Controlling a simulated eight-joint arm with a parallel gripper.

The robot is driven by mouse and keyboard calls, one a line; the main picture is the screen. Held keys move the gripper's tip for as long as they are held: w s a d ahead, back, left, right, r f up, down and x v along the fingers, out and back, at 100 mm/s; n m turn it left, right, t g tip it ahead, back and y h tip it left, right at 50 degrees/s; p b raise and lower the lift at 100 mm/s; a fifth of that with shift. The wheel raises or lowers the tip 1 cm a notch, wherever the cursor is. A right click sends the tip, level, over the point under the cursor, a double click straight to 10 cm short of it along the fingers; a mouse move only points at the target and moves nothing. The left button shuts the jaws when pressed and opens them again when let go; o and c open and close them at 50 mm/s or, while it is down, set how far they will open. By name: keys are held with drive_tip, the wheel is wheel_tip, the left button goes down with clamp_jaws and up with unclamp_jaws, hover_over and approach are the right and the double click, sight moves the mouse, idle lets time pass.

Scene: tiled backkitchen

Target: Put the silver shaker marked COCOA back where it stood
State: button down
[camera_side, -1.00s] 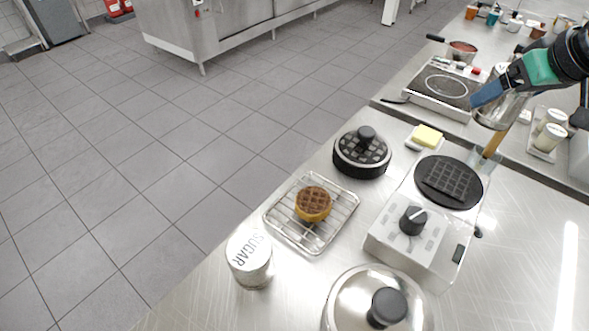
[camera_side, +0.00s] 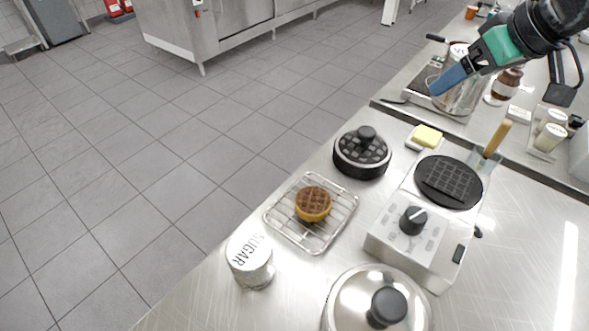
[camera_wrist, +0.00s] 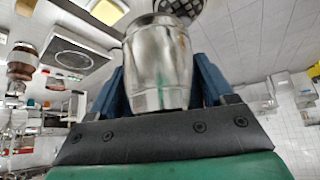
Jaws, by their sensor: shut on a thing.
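My gripper (camera_side: 452,80) is shut on a silver shaker (camera_side: 464,94), held in the air at the upper right of the side view, in front of the hot plate. The shaker also fills the space between the blue fingers (camera_wrist: 158,82) in the wrist view, where its metal body (camera_wrist: 158,50) shows. I cannot read any marking on it. A second shaker marked SUGAR (camera_side: 250,260) stands upright on the steel counter near the front left edge, well apart from my gripper.
A wire rack (camera_side: 285,230) holds a round waffle (camera_side: 313,204). The open waffle iron (camera_side: 405,245) and a lidded pot (camera_side: 350,295) stand right. Bare counter lies between the SUGAR shaker, rack and pot.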

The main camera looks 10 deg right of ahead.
drive_tip(key=s+a+r+n+g+y, duration=0.15)
drive_tip(key=a+n, duration=0.25)
drive_tip(key=a, duration=0.6)
drive_tip(key=s+a+r+n+g+y, duration=0.1)
drive_tip(key=s+a+n+y, duration=0.2)
drive_tip(key=a, duration=0.7)
drive_tip(key=s+a+n+g, duration=0.4)
drive_tip(key=s+a+n, duration=0.3)
drive_tip(key=s+a, duration=0.65)
drive_tip(key=shift+n, duration=0.3)
drive_tip(key=f, duration=0.5)
drive_tip(key=a+f, duration=0.1)
drive_tip(key=f, duration=0.4)
drive_tip(key=w+f, duration=0.1)
drive_tip(key=f, duration=0.4)
drive_tip(key=shift+a+f, duration=0.15)
drive_tip(key=shift+f, duration=2.3)
drive_tip(key=shift+f, duration=0.2)
unclamp_jaws()
drive_tip(key=shift+r, duration=0.1)
